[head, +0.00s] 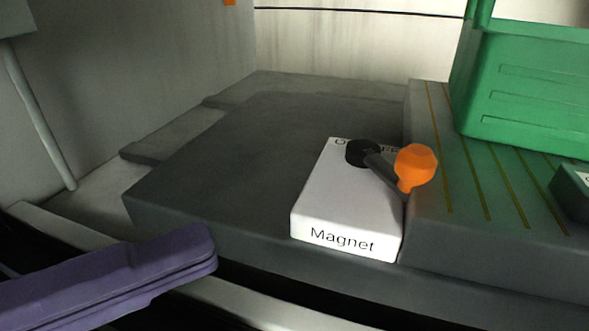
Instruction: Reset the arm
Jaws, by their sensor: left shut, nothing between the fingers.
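A white block (330,205) labelled "Magnet" on its front face sits on the dark grey slab. A black pivot (362,152) is on its top, and a dark lever arm (382,168) runs from it to the right. The lever ends in an orange faceted knob (416,166) over the block's right edge. Lettering on the block's top is partly hidden by the pivot and lever. My purple left gripper (205,251) is at the lower left, shut and empty, apart from the block and to its left. My right gripper is not in view.
A green crate (520,85) stands at the upper right on a grey surface (440,130) with yellow stripes. A small dark green object (572,195) is at the right edge. The dark slab (230,150) left of the block is clear. A grey pole (40,115) stands at the far left.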

